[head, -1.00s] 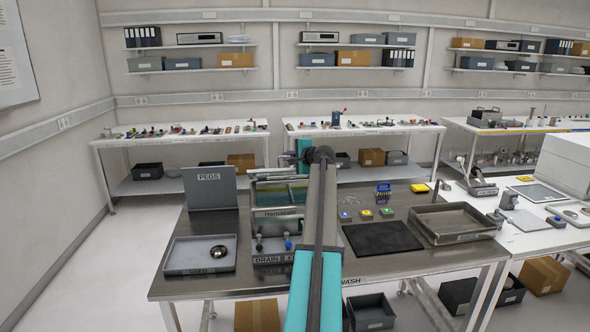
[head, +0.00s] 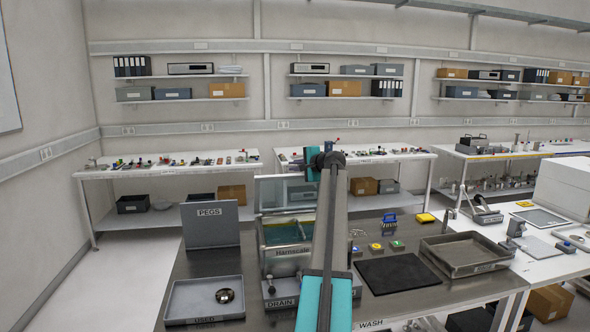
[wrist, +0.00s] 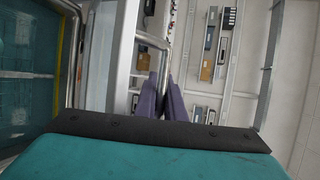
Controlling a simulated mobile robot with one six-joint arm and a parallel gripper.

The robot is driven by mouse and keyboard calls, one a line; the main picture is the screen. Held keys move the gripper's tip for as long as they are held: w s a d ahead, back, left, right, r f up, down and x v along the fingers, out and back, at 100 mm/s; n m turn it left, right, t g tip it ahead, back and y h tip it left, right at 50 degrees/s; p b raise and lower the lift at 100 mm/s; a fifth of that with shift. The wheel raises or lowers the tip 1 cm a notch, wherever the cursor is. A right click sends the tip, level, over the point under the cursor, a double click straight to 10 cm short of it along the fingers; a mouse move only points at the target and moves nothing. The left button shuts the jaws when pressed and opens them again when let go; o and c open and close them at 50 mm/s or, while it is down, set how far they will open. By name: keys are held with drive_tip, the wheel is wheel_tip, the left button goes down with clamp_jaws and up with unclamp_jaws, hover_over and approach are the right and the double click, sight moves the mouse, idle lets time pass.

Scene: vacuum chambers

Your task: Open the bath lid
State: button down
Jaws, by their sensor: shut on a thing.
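The bath (head: 287,255) is a steel tank with a name label on its front, left of my arm in the head view. Its lid (head: 267,194) is a framed, see-through panel standing raised, steeply tilted, at the tank's back. Greenish-blue liquid shows in the open top. In the wrist view, the purple fingers of my gripper (wrist: 162,98) are shut on the lid's metal handle bar (wrist: 149,40). The lid's frame (wrist: 119,60) runs beside the bar. My arm hides the right part of the bath and lid in the head view, and the fingers are not clear there.
Left of the bath stand a grey PEGS panel (head: 210,225) and a USED tray (head: 190,299) holding a small round metal item. Right are a black mat (head: 396,273), a steel tray (head: 467,238) and a blue rack (head: 389,222). Drain knobs are at the bath's front.

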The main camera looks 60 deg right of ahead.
drive_tip(key=shift+w+f, duration=0.1)
drive_tip(key=shift+f, duration=0.55)
idle(0.5)
drive_tip(key=c, duration=1.8)
unclamp_jaws()
drive_tip(key=shift+c, duration=0.2)
drive_tip(key=shift+r, duration=0.25)
